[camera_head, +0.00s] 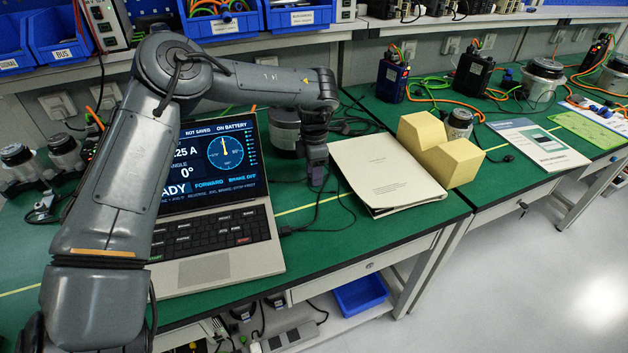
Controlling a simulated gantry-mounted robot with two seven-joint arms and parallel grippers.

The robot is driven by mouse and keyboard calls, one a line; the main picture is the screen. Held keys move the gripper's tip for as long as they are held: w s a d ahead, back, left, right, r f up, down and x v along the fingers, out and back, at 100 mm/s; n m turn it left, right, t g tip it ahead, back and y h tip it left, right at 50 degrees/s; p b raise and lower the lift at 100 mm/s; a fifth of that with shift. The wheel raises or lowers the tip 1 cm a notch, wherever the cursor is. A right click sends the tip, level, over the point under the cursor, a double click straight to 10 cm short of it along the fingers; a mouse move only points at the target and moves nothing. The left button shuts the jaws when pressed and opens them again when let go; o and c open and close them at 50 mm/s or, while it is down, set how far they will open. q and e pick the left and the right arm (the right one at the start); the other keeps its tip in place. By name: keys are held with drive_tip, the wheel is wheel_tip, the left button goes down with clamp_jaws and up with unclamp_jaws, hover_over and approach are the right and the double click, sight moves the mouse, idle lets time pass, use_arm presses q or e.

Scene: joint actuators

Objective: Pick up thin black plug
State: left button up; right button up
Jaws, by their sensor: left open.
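My left arm reaches across the laptop, and my left gripper (317,176) points down over the green bench, between the laptop and the white booklet. It is open, with its fingertips close to thin black cables; I cannot tell whether it touches them. A thin black cable end (287,230) lies at the laptop's right edge, and I cannot tell whether it is plugged in. A small black plug-like piece (508,158) lies on the right bench, by the printed sheet. Which of these is the thin black plug is unclear. My right gripper is not in view.
The laptop (228,272) stands open at left, partly hidden by my arm. A round grey actuator (285,128) sits behind the gripper. The booklet (388,172) and yellow foam blocks (452,162) stand to its right. Blue bins (225,22) line the back shelf.

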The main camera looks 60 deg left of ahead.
use_arm(q)
clamp_jaws()
